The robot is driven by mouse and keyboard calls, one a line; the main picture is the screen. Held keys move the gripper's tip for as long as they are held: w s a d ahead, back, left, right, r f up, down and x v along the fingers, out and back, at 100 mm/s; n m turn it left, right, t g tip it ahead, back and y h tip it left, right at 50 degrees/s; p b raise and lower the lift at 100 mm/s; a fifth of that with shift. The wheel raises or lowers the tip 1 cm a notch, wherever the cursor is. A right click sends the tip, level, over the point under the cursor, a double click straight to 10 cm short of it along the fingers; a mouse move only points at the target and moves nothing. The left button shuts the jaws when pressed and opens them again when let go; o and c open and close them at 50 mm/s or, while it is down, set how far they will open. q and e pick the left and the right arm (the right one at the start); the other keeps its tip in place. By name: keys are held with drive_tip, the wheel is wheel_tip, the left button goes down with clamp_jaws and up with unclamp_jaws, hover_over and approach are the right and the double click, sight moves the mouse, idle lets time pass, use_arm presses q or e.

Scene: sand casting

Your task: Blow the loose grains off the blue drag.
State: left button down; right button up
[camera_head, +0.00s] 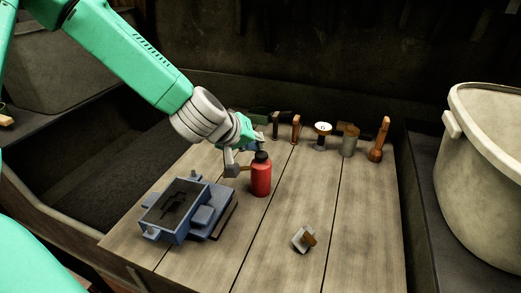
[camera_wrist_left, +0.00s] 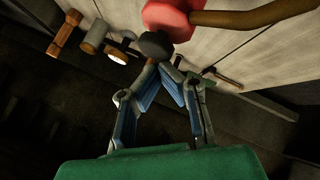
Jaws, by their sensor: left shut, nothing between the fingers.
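The blue drag (camera_head: 206,196) lies on the wooden table at the left, holding dark sand with a darker hollow in its top. Loose grains are too small to tell. A red bottle (camera_head: 261,178) with a black cap stands upright right of the drag. My left gripper (camera_head: 247,148) is behind and above the drag, close to the bottle's cap. In the left wrist view its fingertips (camera_wrist_left: 163,68) meet just below the black cap (camera_wrist_left: 155,45), with nothing seen between them. Whether they touch the cap, I cannot tell. My right gripper is not in view.
Several tools, including a wooden one (camera_head: 378,142), stand along the table's back. A small grey and brown block (camera_head: 303,239) lies in front. A large pale bucket (camera_head: 484,175) stands right. The table's right front is clear.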

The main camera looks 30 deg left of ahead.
sight(259, 153)
use_arm(q)
drive_tip(key=shift+f, duration=0.2)
drive_tip(key=shift+d+r, duration=0.15)
drive_tip(key=shift+d, duration=0.1)
drive_tip(key=shift+d+r+p, duration=0.15)
drive_tip(key=shift+r+p, duration=0.8)
drive_tip(key=shift+r, duration=0.1)
drive_tip(key=shift+d+r, duration=0.15)
drive_tip(key=shift+r, duration=0.15)
drive_tip(key=shift+d, duration=0.1)
drive_tip(key=shift+p, duration=0.3)
wheel_tip(259, 153, up, 5)
drive_tip(key=p, duration=0.5)
